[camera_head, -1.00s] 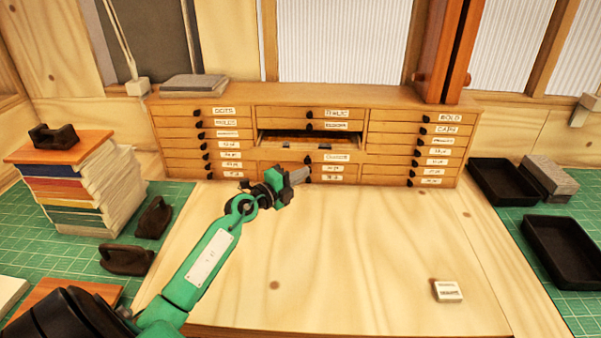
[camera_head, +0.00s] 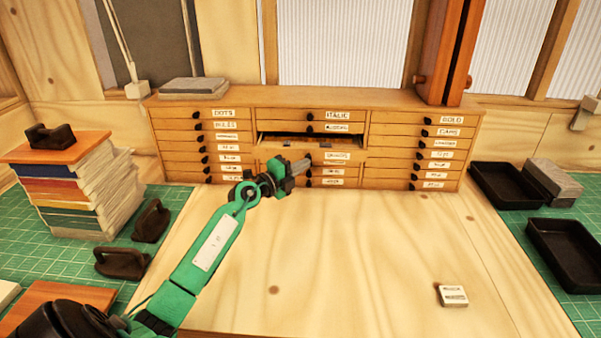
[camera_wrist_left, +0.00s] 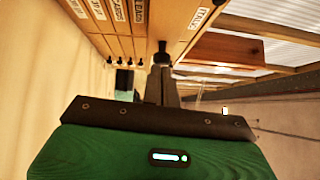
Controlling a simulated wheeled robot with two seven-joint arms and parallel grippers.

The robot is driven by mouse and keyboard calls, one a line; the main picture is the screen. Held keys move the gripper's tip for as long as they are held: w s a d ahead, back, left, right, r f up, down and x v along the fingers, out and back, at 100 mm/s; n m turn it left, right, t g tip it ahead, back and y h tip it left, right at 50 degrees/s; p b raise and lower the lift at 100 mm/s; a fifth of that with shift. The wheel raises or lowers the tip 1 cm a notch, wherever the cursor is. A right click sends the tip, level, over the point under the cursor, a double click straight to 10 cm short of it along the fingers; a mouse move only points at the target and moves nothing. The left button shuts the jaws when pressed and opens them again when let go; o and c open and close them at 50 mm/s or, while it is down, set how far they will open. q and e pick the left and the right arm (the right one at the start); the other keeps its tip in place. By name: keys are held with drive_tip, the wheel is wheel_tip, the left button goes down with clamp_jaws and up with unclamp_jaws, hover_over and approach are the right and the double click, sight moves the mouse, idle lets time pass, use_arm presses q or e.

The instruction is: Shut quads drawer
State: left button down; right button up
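The quads drawer (camera_head: 285,155) is the one drawer standing partly open, in the middle column of the wooden cabinet (camera_head: 370,98). A dark gap shows above its front; its small label is hard to read. My left gripper (camera_head: 306,162) is at this drawer's front, by its dark knob. In the left wrist view the two fingers (camera_wrist_left: 162,72) look closed together, with a black knob (camera_wrist_left: 162,48) right at their tips. I cannot tell whether they grip it or only touch it. My right gripper is not in view.
The tabletop (camera_head: 350,260) before the cabinet is mostly clear, with a small white labelled block (camera_head: 453,296) at right. A stack of books (camera_head: 85,190) and dark handled tools (camera_head: 150,221) stand left. Black trays (camera_head: 570,255) lie right. A dark red frame (camera_head: 448,50) stands on the cabinet.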

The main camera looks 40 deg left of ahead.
sight(303, 150)
use_arm(q)
drive_tip(key=w+a+b, duration=0.1)
drive_tip(key=w, duration=0.2)
drive_tip(key=w+a+b, duration=0.1)
drive_tip(key=w+a, duration=0.1)
drive_tip(key=w+a+b, duration=0.1)
drive_tip(key=w+a, duration=0.1)
drive_tip(key=w, duration=0.1)
drive_tip(key=shift+w+a+f, duration=0.15)
drive_tip(key=shift+w, duration=0.15)
drive_tip(key=shift+w+a+b, duration=0.2)
drive_tip(key=shift+w+b, duration=0.1)
drive_tip(key=shift+b, duration=0.1)
drive_tip(key=shift+a+r, duration=0.1)
drive_tip(key=shift+r, duration=0.1)
drive_tip(key=shift+a+r, duration=0.1)
drive_tip(key=shift+r, duration=0.15)
